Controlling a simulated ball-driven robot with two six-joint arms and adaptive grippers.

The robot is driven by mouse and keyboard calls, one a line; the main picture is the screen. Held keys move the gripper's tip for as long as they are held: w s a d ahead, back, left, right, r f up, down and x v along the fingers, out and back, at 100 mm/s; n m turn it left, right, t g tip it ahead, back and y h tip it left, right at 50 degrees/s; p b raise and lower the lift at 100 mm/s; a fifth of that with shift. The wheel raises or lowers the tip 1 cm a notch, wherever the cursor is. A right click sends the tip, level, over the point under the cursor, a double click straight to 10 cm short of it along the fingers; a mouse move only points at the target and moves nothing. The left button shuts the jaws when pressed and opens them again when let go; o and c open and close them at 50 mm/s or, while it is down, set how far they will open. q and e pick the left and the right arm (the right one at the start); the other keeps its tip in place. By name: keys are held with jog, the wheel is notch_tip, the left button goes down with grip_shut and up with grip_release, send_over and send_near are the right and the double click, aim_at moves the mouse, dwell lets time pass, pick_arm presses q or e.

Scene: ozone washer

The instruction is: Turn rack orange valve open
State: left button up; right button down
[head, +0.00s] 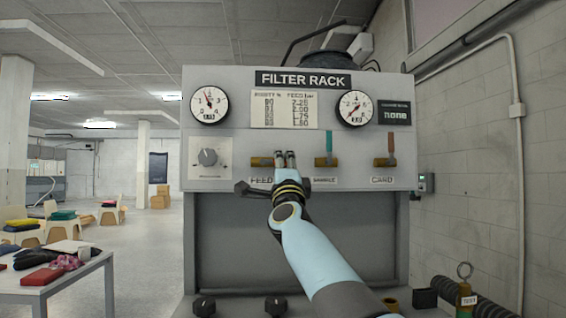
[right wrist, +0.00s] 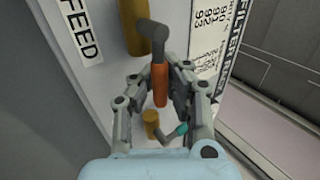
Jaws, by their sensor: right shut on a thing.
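The filter rack (head: 230,78) is a grey panel. Its FEED valve has a brass body (head: 262,161) at the left of the valve row. In the right wrist view, the brass body (right wrist: 134,27) carries a dark stem (right wrist: 153,32) and an orange handle (right wrist: 160,85). My right gripper (head: 285,156) is at this valve, shut on the orange handle, whose length points from the body towards the teal-handled valve. In the head view the gripper hides the handle. My left gripper is not in view.
The teal-handled valve (head: 328,143) is just right of my gripper. A red-brown-handled valve (head: 391,147) is farther right. A grey knob (head: 207,157) is at left. Two gauges (head: 209,105) (head: 355,107) sit above. A table (head: 75,285) stands at lower left.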

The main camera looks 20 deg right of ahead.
jog(key=shift+f, duration=0.5)
jog(key=c, duration=1.4)
grip_release()
jog(key=shift+s+r, duration=0.15)
jog(key=shift+r, duration=0.05)
jog(key=shift+o, duration=0.8)
jog(key=shift+r, duration=0.1)
jog(key=v, duration=1.2)
jog(key=shift+a, duration=0.1)
